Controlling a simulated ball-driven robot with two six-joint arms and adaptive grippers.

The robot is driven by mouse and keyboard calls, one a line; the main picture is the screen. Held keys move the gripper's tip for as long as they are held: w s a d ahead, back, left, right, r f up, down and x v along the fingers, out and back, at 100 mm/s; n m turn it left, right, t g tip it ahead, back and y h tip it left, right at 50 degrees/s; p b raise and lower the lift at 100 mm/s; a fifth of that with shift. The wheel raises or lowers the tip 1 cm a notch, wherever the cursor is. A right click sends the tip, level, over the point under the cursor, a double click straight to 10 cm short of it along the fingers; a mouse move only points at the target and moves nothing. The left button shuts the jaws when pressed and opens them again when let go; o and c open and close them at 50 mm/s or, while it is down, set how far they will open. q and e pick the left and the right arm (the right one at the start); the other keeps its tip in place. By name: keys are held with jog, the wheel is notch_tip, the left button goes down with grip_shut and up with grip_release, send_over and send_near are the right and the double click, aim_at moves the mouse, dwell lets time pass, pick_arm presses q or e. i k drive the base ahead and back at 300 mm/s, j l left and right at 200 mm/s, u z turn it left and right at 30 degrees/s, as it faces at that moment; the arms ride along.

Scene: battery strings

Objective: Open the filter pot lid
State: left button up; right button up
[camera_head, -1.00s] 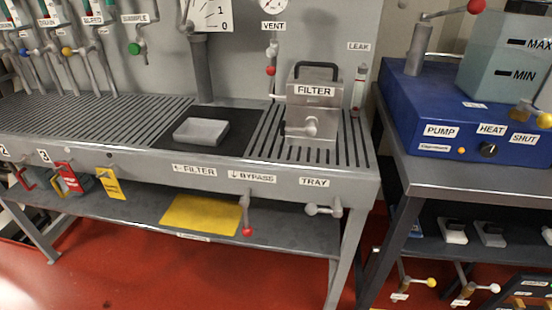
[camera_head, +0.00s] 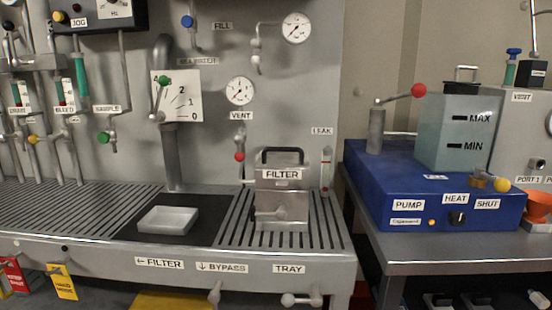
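The filter pot (camera_head: 283,197) is a grey metal box on the slatted bench top, right of centre. Its lid (camera_head: 281,174) carries a FILTER label and a dark arched handle (camera_head: 283,155). The lid appears to be down on the pot. A light lever or clamp with a round knob (camera_head: 281,213) sits on the pot's front face. Neither of my grippers is in view.
A shallow pale tray (camera_head: 168,219) lies on a dark panel left of the pot. A vent valve with a red knob (camera_head: 239,156) stands behind the pot. The blue pump unit (camera_head: 440,195) is on a separate table to the right, across a gap.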

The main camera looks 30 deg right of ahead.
aim_at(275, 168)
jog(key=z, duration=0.3)
jog(key=l+z, duration=0.3)
jog(key=z, duration=0.15)
jog(key=i+l+z, duration=0.1)
jog(key=z, duration=0.3)
jog(key=i+l+z, duration=0.15)
jog(key=l+z, duration=0.3)
jog(key=j, duration=0.1)
